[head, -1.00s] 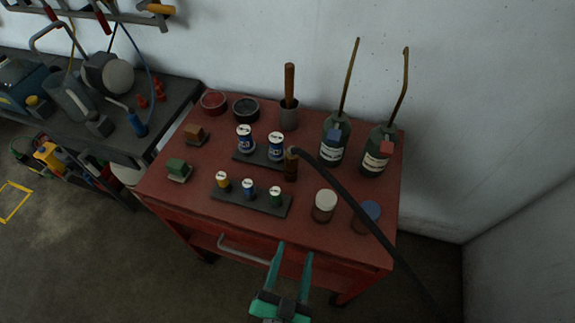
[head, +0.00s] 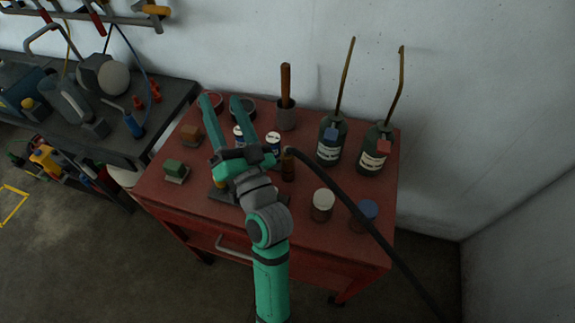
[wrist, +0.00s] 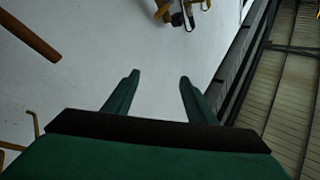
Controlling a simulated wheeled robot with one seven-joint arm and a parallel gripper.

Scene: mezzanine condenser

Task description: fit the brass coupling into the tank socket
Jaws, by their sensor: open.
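A black hose (head: 372,228) arches over the right side of the red cart (head: 160,200). Its end meets a brown, brass-like upright piece (head: 288,172) near the middle of the cart top; this may be the coupling, but I cannot tell for sure. I cannot pick out the tank socket. My gripper (head: 221,102) is open and empty, raised over the left-middle of the cart, left of the hose end. In the wrist view my gripper (wrist: 160,78) has its two fingers apart with only wall behind them.
Two dark bottles with tall spouts (head: 331,140) (head: 375,150) stand at the back right. Two jars (head: 323,205) (head: 366,214) stand at the front right. Small blocks (head: 175,171) (head: 191,135) sit at the left. My arm hides most of the front cans.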

